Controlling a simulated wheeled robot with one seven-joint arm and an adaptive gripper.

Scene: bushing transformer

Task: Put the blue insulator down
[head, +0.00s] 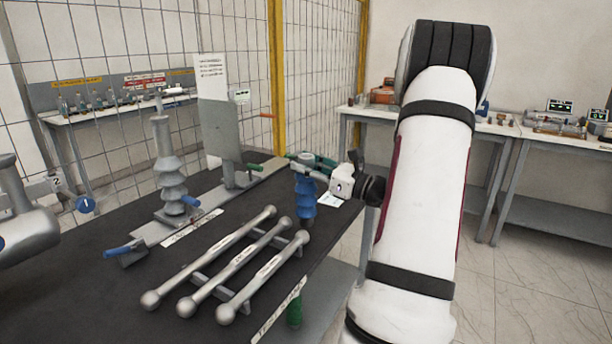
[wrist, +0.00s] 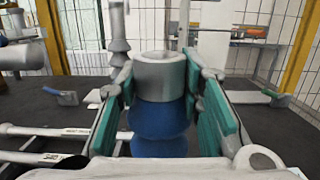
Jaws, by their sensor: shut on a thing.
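The blue insulator (head: 305,190) stands upright at the right edge of the dark table in the head view. My gripper (head: 308,160) reaches it from the right, with its green-padded fingers around the upper part. In the wrist view, the insulator's blue ribbed body (wrist: 158,128) and grey cylindrical top are between the two green fingers of my gripper (wrist: 160,95). The gripper is shut on it. I cannot tell whether its base touches the table, as the lower end is not clearly visible.
Three silver rods (head: 235,262) lie on a rack in front. A grey insulator (head: 168,170) stands at left on a plate. A clamp with a blue handle (head: 128,252) lies nearby. A grey panel (head: 222,130) stands behind. Dark table surface (head: 80,295) at front left is clear.

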